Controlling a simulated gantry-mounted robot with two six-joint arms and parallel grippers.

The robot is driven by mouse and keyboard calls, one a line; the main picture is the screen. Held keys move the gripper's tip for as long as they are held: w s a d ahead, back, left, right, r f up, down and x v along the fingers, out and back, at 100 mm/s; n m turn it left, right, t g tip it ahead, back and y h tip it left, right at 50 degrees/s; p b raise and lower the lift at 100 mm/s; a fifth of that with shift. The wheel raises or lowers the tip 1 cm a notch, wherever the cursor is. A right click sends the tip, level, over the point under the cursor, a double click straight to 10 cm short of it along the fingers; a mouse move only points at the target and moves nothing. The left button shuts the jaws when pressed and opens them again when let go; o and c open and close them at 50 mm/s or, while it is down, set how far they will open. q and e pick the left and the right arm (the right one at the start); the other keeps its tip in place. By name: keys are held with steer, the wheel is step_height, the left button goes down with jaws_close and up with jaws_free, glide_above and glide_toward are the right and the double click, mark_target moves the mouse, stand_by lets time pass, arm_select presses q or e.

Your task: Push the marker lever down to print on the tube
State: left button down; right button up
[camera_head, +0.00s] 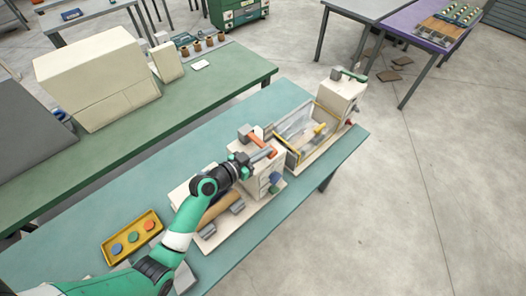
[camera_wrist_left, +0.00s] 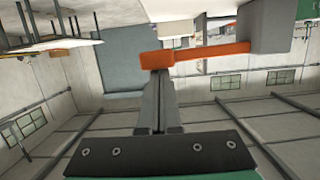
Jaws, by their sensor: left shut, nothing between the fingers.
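The orange marker lever (camera_head: 262,140) sits on top of the beige winder machine (camera_head: 262,168) in the head view. In the left wrist view the orange lever (camera_wrist_left: 200,53) runs sideways from a grey block (camera_wrist_left: 264,26) to a thicker end. My left gripper (camera_head: 269,153) is at the lever, shut and empty. In the left wrist view its fingertips (camera_wrist_left: 158,74) are right at the lever's thick end; I cannot tell whether they touch. A brown tube (camera_head: 217,208) lies on the machine's near part, partly hidden by my arm. My right gripper is not in view.
The machine stands on a teal table (camera_head: 190,137). A yellow tray (camera_head: 132,236) with coloured discs lies at the near left. A trough section (camera_head: 300,125) continues to the far right. A green table (camera_head: 150,118) with beige boxes stands behind. Open floor lies to the right.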

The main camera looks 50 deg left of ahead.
arm_select(q)
step_height(320, 180, down, 3)
steer(key=shift+d+r+m+y+b, duration=0.2)
steer(key=shift+m+y+b, duration=0.1)
steer(key=shift+m+b, duration=0.55)
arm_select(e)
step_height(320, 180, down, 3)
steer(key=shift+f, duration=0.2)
arm_select(q)
steer(key=shift+r, duration=0.1)
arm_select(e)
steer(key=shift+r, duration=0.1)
arm_select(q)
step_height(320, 180, up, 5)
steer(key=p, duration=0.5)
steer(key=b+v, duration=0.2)
steer(key=v, duration=0.7)
steer(key=shift+s+f, duration=0.3)
steer(key=shift+s, duration=0.2)
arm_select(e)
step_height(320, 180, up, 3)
arm_select(q)
steer(key=shift+d, duration=0.15)
